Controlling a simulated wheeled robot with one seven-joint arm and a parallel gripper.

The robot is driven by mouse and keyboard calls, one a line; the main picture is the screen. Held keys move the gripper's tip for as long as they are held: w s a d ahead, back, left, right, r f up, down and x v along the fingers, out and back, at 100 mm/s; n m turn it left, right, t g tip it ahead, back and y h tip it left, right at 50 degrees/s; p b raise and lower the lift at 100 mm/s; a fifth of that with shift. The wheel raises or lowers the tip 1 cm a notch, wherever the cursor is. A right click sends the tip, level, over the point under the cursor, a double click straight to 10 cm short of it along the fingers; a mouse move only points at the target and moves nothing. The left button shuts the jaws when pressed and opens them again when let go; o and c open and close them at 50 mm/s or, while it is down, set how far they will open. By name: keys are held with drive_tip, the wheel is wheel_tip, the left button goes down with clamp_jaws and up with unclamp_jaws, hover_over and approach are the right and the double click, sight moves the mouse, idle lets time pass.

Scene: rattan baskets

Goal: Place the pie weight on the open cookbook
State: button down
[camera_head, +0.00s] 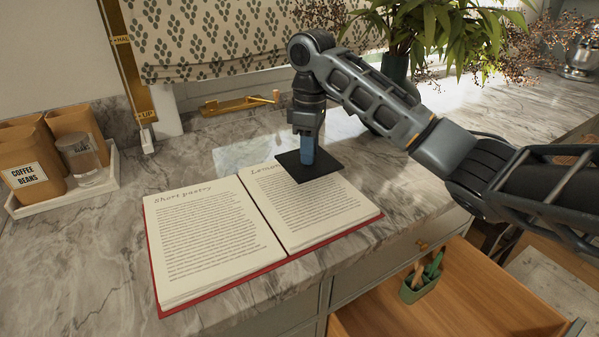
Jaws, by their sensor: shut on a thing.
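The open cookbook (212,232) lies on the marble counter, with a red cover edge and two printed pages showing. The pie weight (318,170) looks like a flat black square plate with a blue upright handle. My gripper (307,137) points down from above and is shut on the blue handle. The plate is over the upper part of the right-hand page and covers some of its heading. I cannot tell whether the plate touches the page or is slightly above it.
A white tray (75,190) with brown canisters and a glass jar stands at the left. A brass wall-side rail (238,105) and a potted plant (430,25) are behind. An open wooden drawer (450,300) holding a green container (420,287) is below at the right.

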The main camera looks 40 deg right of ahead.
drive_tip(key=shift+s+a+f, duration=0.1)
drive_tip(key=shift+a+f, duration=0.25)
drive_tip(key=shift+a, duration=0.25)
drive_tip(key=shift+a+f, duration=0.35)
drive_tip(key=shift+a, duration=0.25)
drive_tip(key=shift+f+p, duration=0.55)
drive_tip(key=shift+f, duration=1.45)
drive_tip(key=shift+f, duration=0.15)
drive_tip(key=c, duration=0.9)
unclamp_jaws()
wheel_tip(320, 180, up, 11)
drive_tip(key=shift+r, duration=0.15)
drive_tip(key=shift+r+p, duration=0.3)
drive_tip(key=shift+r, duration=0.15)
drive_tip(key=shift+a, duration=0.15)
